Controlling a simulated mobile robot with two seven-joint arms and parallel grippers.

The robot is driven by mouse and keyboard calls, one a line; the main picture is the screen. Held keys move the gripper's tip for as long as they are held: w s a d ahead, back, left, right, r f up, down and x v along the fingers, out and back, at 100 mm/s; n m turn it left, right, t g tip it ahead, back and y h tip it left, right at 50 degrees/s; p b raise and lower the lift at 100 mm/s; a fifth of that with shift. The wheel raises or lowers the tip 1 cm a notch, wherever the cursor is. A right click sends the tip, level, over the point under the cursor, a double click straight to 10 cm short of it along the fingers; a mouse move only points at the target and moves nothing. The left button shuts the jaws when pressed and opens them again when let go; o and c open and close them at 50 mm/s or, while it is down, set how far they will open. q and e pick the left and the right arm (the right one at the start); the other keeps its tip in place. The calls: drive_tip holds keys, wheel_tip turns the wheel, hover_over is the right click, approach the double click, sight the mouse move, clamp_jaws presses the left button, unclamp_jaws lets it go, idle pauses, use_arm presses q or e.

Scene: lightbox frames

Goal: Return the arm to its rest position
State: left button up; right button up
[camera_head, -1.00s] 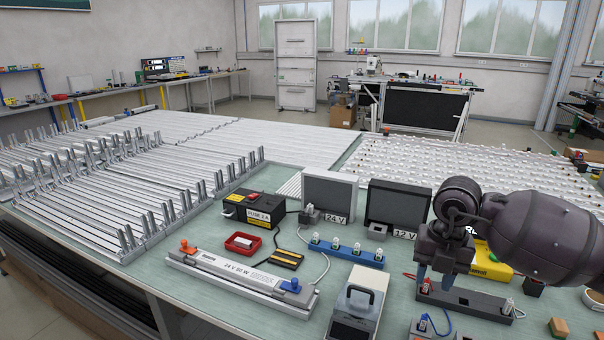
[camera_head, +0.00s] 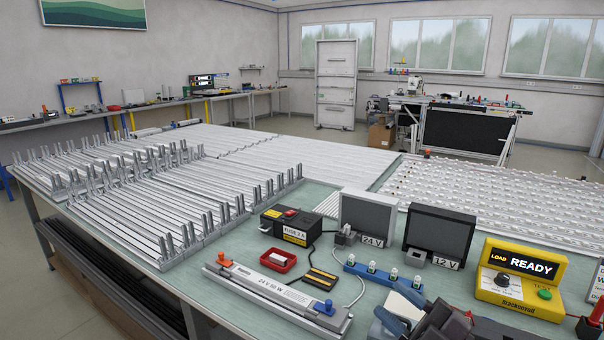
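My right gripper (camera_head: 392,303) is at the bottom edge of the head view, low and right of centre. Its two blue-grey fingers stand apart, so it looks open, with nothing seen held. Part of a pale box shows between and behind the fingers. Dark parts of my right arm run along the bottom edge to the right, and most of the arm is out of the picture. My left gripper and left arm are not in view.
Two grey-screened panels, 24 V (camera_head: 368,216) and 12 V (camera_head: 440,236), stand behind. Rows of metal profiles (camera_head: 150,215) fill the left.

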drive_tip(key=s+d+f+m+h, duration=0.3)
drive_tip(key=d+f+m+h, duration=0.4)
drive_tip(key=m+h, duration=0.2)
drive_tip(key=s+d+f+m+h, duration=0.3)
drive_tip(key=d+f+m+h, duration=0.4)
drive_tip(key=m+h, duration=0.25)
drive_tip(key=s+f+m+g+y, duration=0.1)
drive_tip(key=s+f+g, duration=0.45)
drive_tip(key=s, duration=0.35)
drive_tip(key=s+f+m+g, duration=0.1)
drive_tip(key=s+f+g, duration=0.4)
drive_tip(key=s, duration=0.4)
drive_tip(key=w+f+n+t+y, duration=0.1)
drive_tip(key=w+f+t, duration=0.6)
drive_tip(key=f, duration=0.2)
drive_tip(key=shift+w+a+f, duration=0.35)
drive_tip(key=shift+f, duration=0.05)
drive_tip(key=shift+d, duration=0.1)
